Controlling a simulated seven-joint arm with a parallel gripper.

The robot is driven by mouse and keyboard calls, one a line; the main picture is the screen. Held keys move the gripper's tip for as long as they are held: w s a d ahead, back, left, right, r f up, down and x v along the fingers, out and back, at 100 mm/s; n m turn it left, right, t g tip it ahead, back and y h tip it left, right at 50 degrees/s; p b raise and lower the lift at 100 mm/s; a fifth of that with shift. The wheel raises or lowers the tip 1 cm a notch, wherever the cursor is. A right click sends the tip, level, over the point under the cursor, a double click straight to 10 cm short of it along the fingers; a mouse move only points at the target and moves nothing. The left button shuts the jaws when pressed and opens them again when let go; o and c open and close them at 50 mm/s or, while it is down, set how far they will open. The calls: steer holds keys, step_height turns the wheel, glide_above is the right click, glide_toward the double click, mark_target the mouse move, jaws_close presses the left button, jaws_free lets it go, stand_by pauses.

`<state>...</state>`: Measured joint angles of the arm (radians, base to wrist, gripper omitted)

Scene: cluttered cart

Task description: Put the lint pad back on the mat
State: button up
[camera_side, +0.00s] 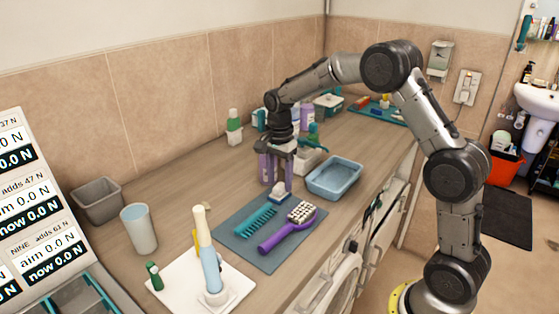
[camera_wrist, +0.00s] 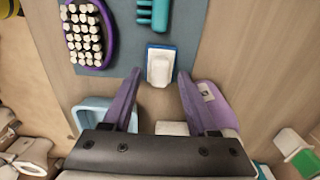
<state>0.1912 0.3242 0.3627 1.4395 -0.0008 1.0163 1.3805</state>
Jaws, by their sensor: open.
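The lint pad is a small block with a white top and blue base (camera_side: 280,194); in the wrist view (camera_wrist: 160,66) it lies across the edge of the blue-grey mat (camera_wrist: 119,58). The mat also shows in the side view (camera_side: 283,255). My gripper (camera_side: 276,185) points down just above the pad. In the wrist view its two purple fingers (camera_wrist: 159,75) are open, one on either side of the pad's near end, with gaps showing.
A teal comb (camera_side: 256,222) and a purple brush (camera_side: 287,227) lie on the mat. A blue basin (camera_side: 334,180) stands right of my gripper. A purple bottle (camera_wrist: 213,100) is close to one finger. A white tray (camera_side: 180,291) lies in front.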

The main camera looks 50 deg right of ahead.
mark_target(279, 185)
step_height(279, 185, up, 11)
steer(key=s+a+r+n+t, duration=0.1)
steer(key=s+a+r+n, duration=0.25)
steer(key=s, duration=0.35)
steer(key=s+a+r+n+t, duration=0.2)
steer(key=s+r+n, duration=0.1)
steer(key=s+n, duration=0.25)
steer(key=s+a+f+n+t, duration=0.1)
steer(key=s+n, duration=0.3)
steer(key=s, duration=0.4)
steer(key=s+a+f+n+t, duration=0.1)
steer(key=s+f+n, duration=0.3)
steer(key=s, duration=0.4)
steer(key=shift+a+f+n+t, duration=0.2)
steer(key=shift+a+n+t, duration=0.1)
steer(key=shift+a+n, duration=0.3)
